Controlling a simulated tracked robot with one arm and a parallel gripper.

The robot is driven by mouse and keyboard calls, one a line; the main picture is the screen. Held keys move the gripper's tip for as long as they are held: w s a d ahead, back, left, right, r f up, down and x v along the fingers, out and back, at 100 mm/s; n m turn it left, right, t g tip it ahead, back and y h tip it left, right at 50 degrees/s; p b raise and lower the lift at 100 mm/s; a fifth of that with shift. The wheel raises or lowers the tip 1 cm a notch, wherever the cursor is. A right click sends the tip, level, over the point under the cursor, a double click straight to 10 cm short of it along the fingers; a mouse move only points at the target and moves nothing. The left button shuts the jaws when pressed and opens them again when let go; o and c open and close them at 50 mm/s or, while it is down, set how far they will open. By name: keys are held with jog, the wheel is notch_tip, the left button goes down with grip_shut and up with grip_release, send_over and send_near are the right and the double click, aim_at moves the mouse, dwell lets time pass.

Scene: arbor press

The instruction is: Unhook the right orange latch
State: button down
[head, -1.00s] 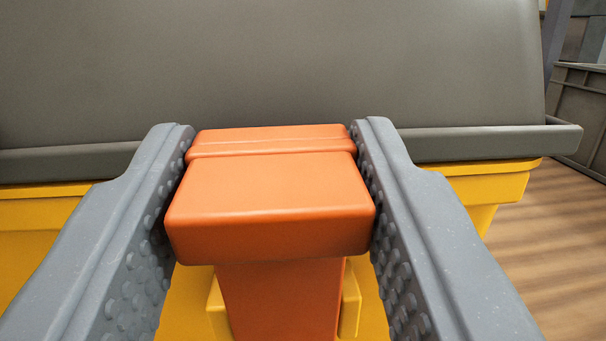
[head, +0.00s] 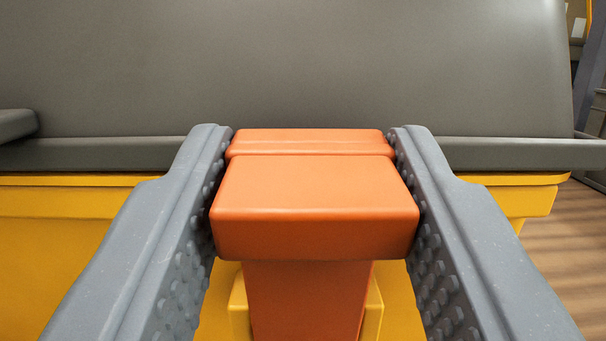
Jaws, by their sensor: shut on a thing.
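The orange latch (head: 314,195) fills the middle of the head view, its wide top at the lip of a grey lid (head: 300,70) and its narrower stem running down in front of a yellow box (head: 60,225). The fingers of my gripper (head: 312,150) stand on both sides of the latch's top, shut on it. The latch's upper end lies at the lid's lip; I cannot tell whether it is still hooked there. The lower end of the stem is cut off by the picture's bottom edge.
A yellow bracket (head: 238,305) flanks the latch's stem. A grey raised piece (head: 15,124) juts from the lid at the left edge. Wooden floor (head: 570,230) shows at the right, with grey and dark objects behind it.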

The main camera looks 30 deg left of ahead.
jog(key=shift+d+f, duration=0.2)
jog(key=shift+f, duration=0.05)
jog(key=c, duration=0.9)
grip_release()
jog(key=shift+w, duration=0.15)
jog(key=v, duration=1.3)
jog(key=shift+s+d+f, duration=0.1)
jog(key=shift+s+d, duration=0.05)
jog(key=shift+s, duration=0.2)
